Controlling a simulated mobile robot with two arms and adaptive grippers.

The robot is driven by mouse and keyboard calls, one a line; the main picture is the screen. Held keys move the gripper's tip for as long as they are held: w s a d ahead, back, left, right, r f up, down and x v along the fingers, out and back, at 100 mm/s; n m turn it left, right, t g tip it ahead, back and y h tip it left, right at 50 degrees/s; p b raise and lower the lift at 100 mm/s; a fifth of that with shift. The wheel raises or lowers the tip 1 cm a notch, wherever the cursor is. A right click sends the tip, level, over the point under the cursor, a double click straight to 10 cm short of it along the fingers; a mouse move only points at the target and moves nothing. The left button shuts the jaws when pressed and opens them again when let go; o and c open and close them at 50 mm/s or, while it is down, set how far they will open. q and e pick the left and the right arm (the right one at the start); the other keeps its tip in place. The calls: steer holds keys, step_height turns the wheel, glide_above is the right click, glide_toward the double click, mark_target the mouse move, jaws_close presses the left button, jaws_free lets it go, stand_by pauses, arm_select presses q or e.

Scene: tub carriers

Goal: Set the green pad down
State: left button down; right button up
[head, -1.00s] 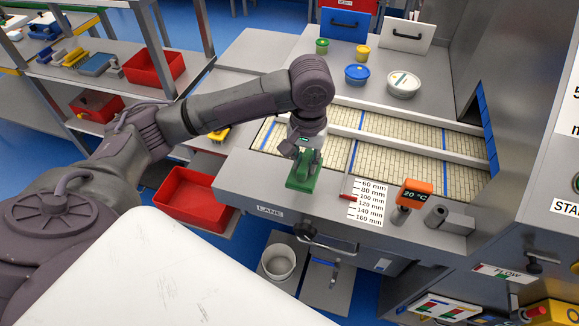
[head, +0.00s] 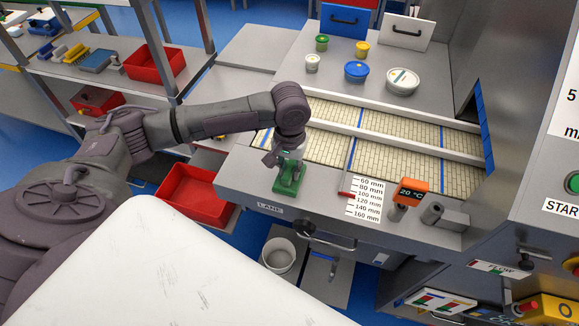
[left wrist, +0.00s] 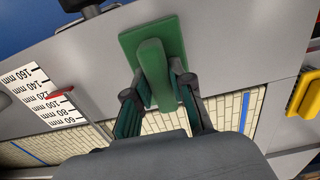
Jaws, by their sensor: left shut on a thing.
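The green pad (head: 287,180) is a flat green plate with an upright green handle. In the head view it is over the grey front ledge, left of the millimetre scale. I cannot tell whether it touches the ledge or hangs just above it. My left gripper (head: 287,163) is shut on its handle from above. In the left wrist view the pad (left wrist: 165,45) sticks out beyond my left gripper (left wrist: 159,88), with a finger on each side of the handle. My right gripper is in neither view.
A tiled lane (head: 395,149) with metal rails lies behind the ledge. The millimetre scale (head: 367,199) and an orange 20 °C display (head: 412,191) are to the right. Several lidded tubs, one a blue tub (head: 356,72), stand at the back. A red bin (head: 196,195) is lower left.

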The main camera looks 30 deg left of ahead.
mark_target(289, 168)
arm_select(q)
steer(key=c, duration=1)
jaws_free()
steer(key=shift+r, duration=0.1)
step_height(289, 168, up, 12)
steer(key=shift+r+b, duration=0.1)
steer(key=shift+b, duration=1.1)
